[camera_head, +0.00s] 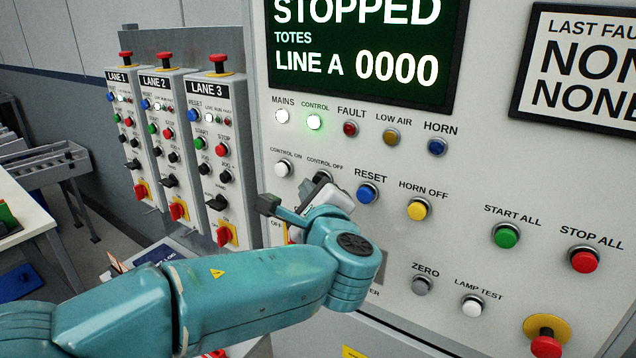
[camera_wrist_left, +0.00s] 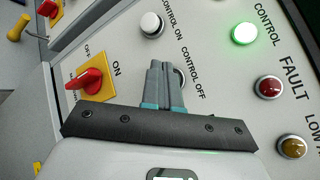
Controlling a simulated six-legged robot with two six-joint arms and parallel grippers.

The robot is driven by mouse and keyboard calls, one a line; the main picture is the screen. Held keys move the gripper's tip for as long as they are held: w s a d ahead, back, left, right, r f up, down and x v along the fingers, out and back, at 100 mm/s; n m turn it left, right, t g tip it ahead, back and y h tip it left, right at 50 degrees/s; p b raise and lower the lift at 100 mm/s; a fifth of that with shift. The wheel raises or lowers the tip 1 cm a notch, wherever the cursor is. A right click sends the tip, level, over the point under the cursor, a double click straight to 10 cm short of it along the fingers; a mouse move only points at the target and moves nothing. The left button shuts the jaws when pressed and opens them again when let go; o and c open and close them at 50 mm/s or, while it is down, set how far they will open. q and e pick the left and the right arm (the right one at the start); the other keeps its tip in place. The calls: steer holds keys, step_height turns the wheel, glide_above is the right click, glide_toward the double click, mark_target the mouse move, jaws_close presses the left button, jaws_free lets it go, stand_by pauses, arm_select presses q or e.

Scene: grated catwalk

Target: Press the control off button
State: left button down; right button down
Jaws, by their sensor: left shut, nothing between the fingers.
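The control off button (camera_wrist_left: 181,79) is mostly hidden behind my left gripper's fingers; only a rim shows at their right in the wrist view. The green control lamp (camera_head: 314,122) is lit. My right gripper is not in view.
The white control on button (camera_head: 283,168) is just left, the blue reset button (camera_head: 367,193) just right. A red switch on yellow (camera_wrist_left: 88,82) lies near the fingers. Lane boxes (camera_head: 215,150) stand at left. The display (camera_head: 365,50) reads STOPPED.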

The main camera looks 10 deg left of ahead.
arm_select(q)
steer(key=shift+w+d, duration=0.1)
steer(key=shift+w, duration=0.15)
steer(key=shift+w+d, duration=0.25)
steer(key=shift+w, duration=0.45)
stand_by(1.1)
steer(key=shift+s, duration=0.1)
steer(key=shift+s+a+b, duration=0.2)
steer(key=shift+s+b, duration=0.15)
steer(key=shift+s, duration=0.2)
steer(key=shift+s+a+b, duration=0.2)
steer(key=shift+s+b, duration=0.1)
steer(key=shift+s, duration=0.2)
steer(key=s+b, duration=0.1)
steer(key=s+a, duration=0.1)
steer(key=s, duration=0.1)
steer(key=s+b, duration=0.1)
steer(key=shift+s+a+b, duration=0.35)
